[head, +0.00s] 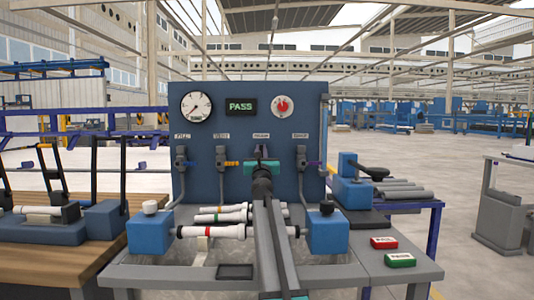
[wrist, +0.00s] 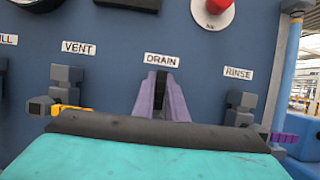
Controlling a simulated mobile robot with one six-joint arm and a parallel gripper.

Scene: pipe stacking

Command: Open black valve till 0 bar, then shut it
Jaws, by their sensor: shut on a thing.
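The blue panel (head: 240,130) carries a row of valves. In the wrist view my gripper (wrist: 161,92) is at the valve under the DRAIN label (wrist: 161,60), its two fingers shut on a narrow black valve handle (wrist: 160,88). The valve body is mostly hidden behind the fingers and the teal gripper housing. In the head view my gripper (head: 261,153) and arm cover this valve. The pressure gauge (head: 196,105) is at the panel's upper left; its needle is too small to read surely. The green display (head: 240,106) reads PASS.
The VENT valve has a yellow handle (wrist: 70,109), left of my gripper; the RINSE valve has a purple handle (wrist: 285,138), right of it. A red knob (head: 282,104) sits above. White pipes (head: 222,217) lie below between blue clamps. Red (head: 384,242) and green (head: 400,260) buttons are at right.

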